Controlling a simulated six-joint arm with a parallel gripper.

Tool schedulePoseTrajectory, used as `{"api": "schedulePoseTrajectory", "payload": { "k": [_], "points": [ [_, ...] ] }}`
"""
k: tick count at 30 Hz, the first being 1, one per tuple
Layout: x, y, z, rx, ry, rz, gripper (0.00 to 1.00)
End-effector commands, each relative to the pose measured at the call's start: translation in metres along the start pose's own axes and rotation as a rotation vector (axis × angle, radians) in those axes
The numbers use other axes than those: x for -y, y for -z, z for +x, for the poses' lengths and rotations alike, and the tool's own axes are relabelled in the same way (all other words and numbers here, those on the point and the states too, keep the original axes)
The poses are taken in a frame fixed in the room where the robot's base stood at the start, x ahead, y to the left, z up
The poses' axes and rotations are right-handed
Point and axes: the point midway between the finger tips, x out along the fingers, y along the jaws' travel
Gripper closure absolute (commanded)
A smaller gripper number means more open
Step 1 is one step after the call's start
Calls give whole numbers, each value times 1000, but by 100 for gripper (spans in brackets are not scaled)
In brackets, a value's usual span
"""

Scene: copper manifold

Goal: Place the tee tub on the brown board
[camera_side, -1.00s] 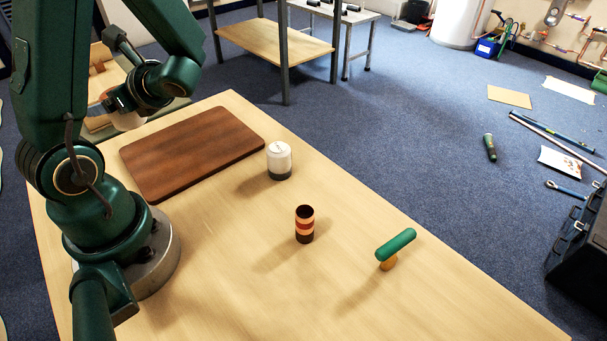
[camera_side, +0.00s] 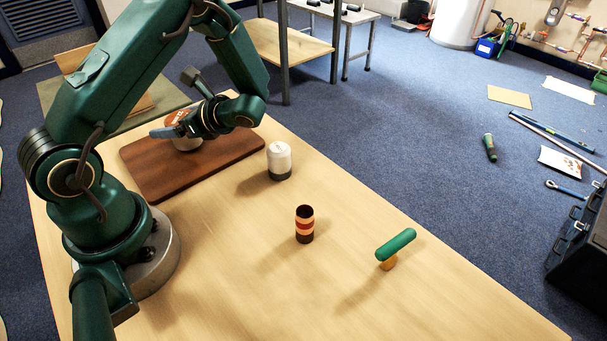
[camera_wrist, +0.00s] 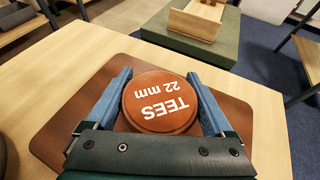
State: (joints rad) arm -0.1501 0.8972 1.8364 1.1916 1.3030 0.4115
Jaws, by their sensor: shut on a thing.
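The tub is upright over the far part of the brown board (camera_side: 220,158). The board also shows around it in the wrist view (camera_wrist: 52,140). I cannot tell whether the tub's base touches the board. My wrist hides part of the tub in the side view.
A white tub with a grey base (camera_side: 279,162) stands just right of the board. A striped cylinder (camera_side: 304,225) and a green-topped piece (camera_side: 395,246) stand farther right on the table. A wooden box (camera_wrist: 200,20) sits on a green block (camera_wrist: 190,42) beyond the board.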

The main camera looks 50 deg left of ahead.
Motion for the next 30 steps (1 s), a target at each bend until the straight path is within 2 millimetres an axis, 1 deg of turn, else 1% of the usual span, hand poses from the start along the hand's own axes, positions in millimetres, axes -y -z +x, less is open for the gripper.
{"api": "schedulePoseTrajectory", "payload": {
  "k": [3, 14, 15, 16, 25, 28, 30],
  "points": [
    [0, 6, 3, 2, 1, -1, 100],
    [0, 8, 4, 2, 1, -1, 100],
    [0, 9, 4, 0, 1, -1, 2],
    [0, 9, 4, 0, 1, -1, 0],
    [0, 6, 2, -1, 2, -3, 0],
    [2, 7, -9, 0, 7, -3, 0],
    [2, 7, -22, 0, 8, -3, 0]
  ]
}}
